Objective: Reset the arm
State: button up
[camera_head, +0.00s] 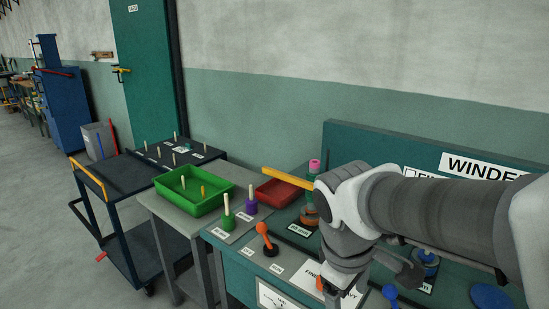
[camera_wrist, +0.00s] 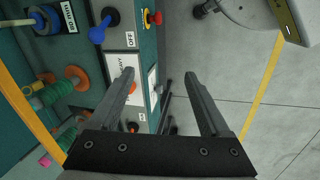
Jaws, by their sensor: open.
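My arm reaches in from the right edge of the head view and bends down over the green winder bench (camera_head: 232,277). My gripper (camera_wrist: 159,76) is open in the wrist view, its two fingers well apart with nothing between them. In the head view the fingers are mostly hidden behind the wrist and cut off by the bottom edge. The wrist view looks down past the front edge of the bench, with the grey floor (camera_wrist: 245,95) on the right.
An orange-knobbed lever (camera_head: 264,230) and a blue-knobbed lever (camera_wrist: 98,34) stand up from the bench. A green tray (camera_head: 193,192), a red tray (camera_head: 277,192), green and purple spools and a dark cart (camera_head: 118,172) are to the left. A yellow bar (camera_head: 287,179) crosses beside my wrist.

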jog(key=s+d+r+m+t+y, duration=0.2)
jog(key=s+r+m+t, duration=0.3)
jog(key=m, duration=0.4)
notch_tip(320, 180, up, 15)
jog(key=g+p, duration=0.1)
jog(key=p, duration=1.4)
jog(key=shift+s+f, duration=0.15)
